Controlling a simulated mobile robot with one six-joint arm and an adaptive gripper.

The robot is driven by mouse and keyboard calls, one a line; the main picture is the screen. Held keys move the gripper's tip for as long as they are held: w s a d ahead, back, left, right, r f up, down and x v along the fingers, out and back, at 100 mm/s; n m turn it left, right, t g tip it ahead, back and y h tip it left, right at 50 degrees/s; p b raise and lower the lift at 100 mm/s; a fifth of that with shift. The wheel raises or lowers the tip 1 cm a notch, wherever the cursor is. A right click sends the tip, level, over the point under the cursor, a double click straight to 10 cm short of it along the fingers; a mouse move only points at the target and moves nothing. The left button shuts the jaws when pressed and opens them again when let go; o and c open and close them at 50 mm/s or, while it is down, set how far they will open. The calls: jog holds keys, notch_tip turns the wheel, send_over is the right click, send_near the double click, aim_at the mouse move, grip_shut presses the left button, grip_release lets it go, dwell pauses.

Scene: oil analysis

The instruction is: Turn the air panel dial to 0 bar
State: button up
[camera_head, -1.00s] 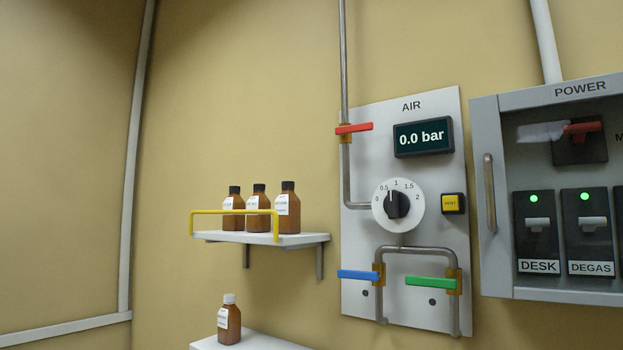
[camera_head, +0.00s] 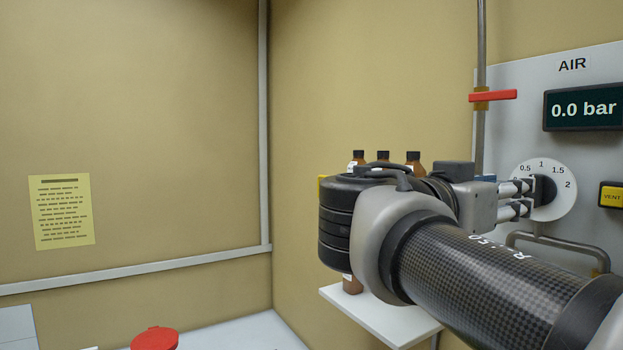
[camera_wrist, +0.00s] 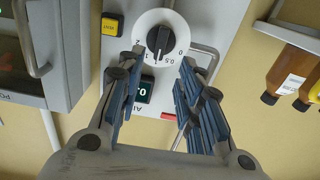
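The air panel dial (camera_head: 561,207) is a white disc with a dark knob (camera_head: 545,189) and a printed scale showing 0.5, 1, 1.5 and 2. In the wrist view the dial (camera_wrist: 178,20) appears upside down near the top, with its black knob (camera_wrist: 159,40) in plain sight. The display (camera_head: 583,109) reads 0.0 bar. My gripper (camera_head: 524,198) reaches toward the knob from the left and hides part of it. In the wrist view my gripper (camera_wrist: 160,62) is open and empty, its fingertips apart on either side of the knob's line. Contact cannot be told.
A yellow vent button (camera_head: 612,194) sits right of the dial. A red valve handle (camera_head: 493,96) is at the upper left, and a bent pipe (camera_head: 560,244) runs below. Brown bottles (camera_head: 413,158) stand behind my arm. A grey power cabinet (camera_wrist: 72,60) shows in the wrist view.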

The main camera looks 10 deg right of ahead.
aim_at(536, 191)
jog(key=p+x, duration=0.1)
jog(key=x, duration=0.9)
grip_shut()
